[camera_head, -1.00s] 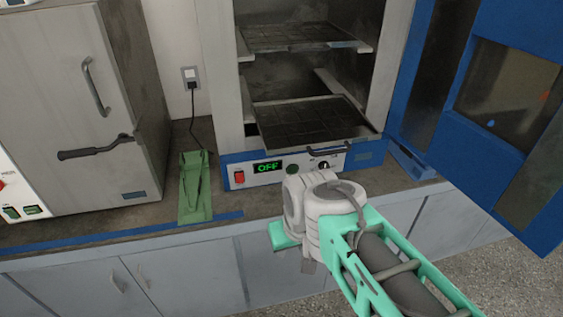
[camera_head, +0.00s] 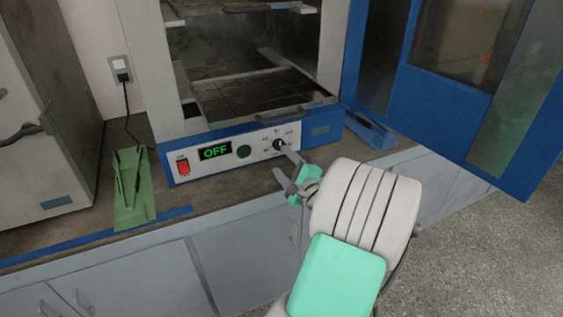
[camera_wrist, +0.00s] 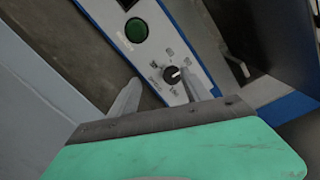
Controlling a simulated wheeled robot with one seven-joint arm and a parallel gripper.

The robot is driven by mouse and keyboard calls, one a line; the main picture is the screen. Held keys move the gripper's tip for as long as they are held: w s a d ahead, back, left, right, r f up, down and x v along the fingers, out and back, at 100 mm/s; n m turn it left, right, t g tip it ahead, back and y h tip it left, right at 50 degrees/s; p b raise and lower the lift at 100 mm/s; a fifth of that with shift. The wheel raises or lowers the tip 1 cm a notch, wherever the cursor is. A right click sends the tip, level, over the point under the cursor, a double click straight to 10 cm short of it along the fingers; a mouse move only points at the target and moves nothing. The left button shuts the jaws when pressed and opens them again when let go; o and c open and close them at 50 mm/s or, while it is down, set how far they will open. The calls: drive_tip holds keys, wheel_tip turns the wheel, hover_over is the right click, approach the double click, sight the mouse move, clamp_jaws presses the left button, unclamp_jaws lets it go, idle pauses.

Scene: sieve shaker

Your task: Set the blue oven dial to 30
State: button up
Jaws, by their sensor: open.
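The blue oven (camera_head: 240,127) stands on the counter with its door open. Its front panel carries a black dial (camera_head: 279,145) with a white mark and small labels around it, too small to read. The dial also shows in the wrist view (camera_wrist: 172,74), beside the right finger. The panel display (camera_head: 215,151) reads OFF in green. My gripper (camera_head: 286,168) is open just in front of the panel, below and to the right of the dial. In the wrist view my gripper (camera_wrist: 160,92) has its two fingers apart, with nothing seen held between them.
A red switch (camera_head: 183,166) and a green button (camera_head: 244,151) sit on the same panel. The open blue door (camera_head: 455,110) stands at right. A green stand (camera_head: 133,188) is at left on the counter.

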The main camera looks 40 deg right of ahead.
sight(279, 144)
drive_tip(key=shift+s+d+r+m+h, duration=0.15)
drive_tip(key=shift+d+m+h, duration=0.1)
drive_tip(key=shift+d+m, duration=0.3)
drive_tip(key=shift+s+d+r+m+h, duration=0.1)
drive_tip(key=shift+d+m+h, duration=0.2)
drive_tip(key=shift+d, duration=0.35)
drive_tip(key=x, duration=0.7)
drive_tip(key=shift+s, duration=0.1)
clamp_jaws()
